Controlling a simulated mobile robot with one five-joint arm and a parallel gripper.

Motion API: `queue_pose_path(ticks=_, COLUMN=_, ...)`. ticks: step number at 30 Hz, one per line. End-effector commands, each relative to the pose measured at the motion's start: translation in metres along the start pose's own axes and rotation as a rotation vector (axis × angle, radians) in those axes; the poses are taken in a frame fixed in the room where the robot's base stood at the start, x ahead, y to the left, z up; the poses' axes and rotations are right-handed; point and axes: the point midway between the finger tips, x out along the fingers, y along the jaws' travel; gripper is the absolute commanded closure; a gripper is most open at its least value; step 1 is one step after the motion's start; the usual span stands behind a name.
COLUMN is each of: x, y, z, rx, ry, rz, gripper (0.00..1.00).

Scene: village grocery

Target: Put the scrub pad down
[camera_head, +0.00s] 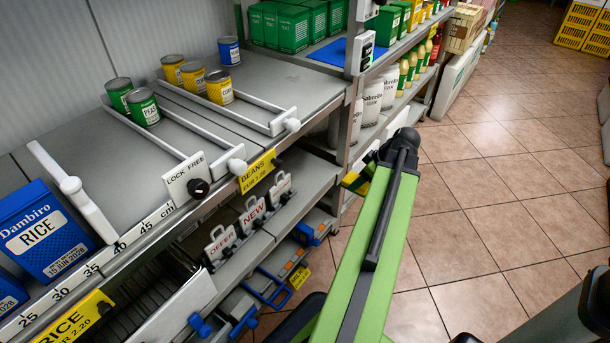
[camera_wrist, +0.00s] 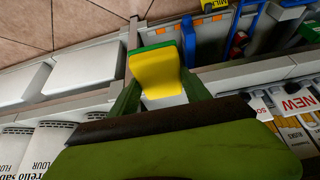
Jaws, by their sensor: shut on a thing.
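The scrub pad (camera_wrist: 157,74) is a small yellow block with a green layer along its far edge. In the wrist view my gripper (camera_wrist: 160,88) is shut on it, with a green finger on each side. The pad is held near the grey front edge of a low shelf; I cannot tell whether it touches anything. In the head view my green arm reaches towards the lower shelves, and a small yellow and green patch, likely the pad (camera_head: 352,180), shows just left of it. The gripper itself is mostly hidden there.
The upper shelf (camera_head: 100,167) holds several cans and blue rice boxes (camera_head: 41,234), with white dividers between. White flour bags (camera_head: 371,100) stand farther along. Tiled floor (camera_head: 475,210) is open on the right.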

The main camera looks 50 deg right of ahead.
Motion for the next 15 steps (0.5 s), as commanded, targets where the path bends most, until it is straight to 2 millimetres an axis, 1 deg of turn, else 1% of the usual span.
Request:
queue_pose_path(ticks=2, x=0.001, y=0.0, z=0.0, rx=0.0, ry=0.0, rz=0.0, gripper=0.77)
queue_pose_path(ticks=5, x=0.003, y=0.0, z=-0.006, rx=-0.002, ry=0.0, rz=-0.001, gripper=0.77)
queue_pose_path(ticks=8, x=0.014, y=0.0, z=-0.027, rx=-0.005, ry=0.0, rz=-0.003, gripper=0.77)
queue_pose_path(ticks=12, x=0.035, y=0.001, z=-0.067, rx=-0.006, ry=0.0, rz=-0.003, gripper=0.77)
queue_pose_path(ticks=15, x=0.048, y=0.001, z=-0.092, rx=-0.004, ry=0.0, rz=-0.003, gripper=0.77)
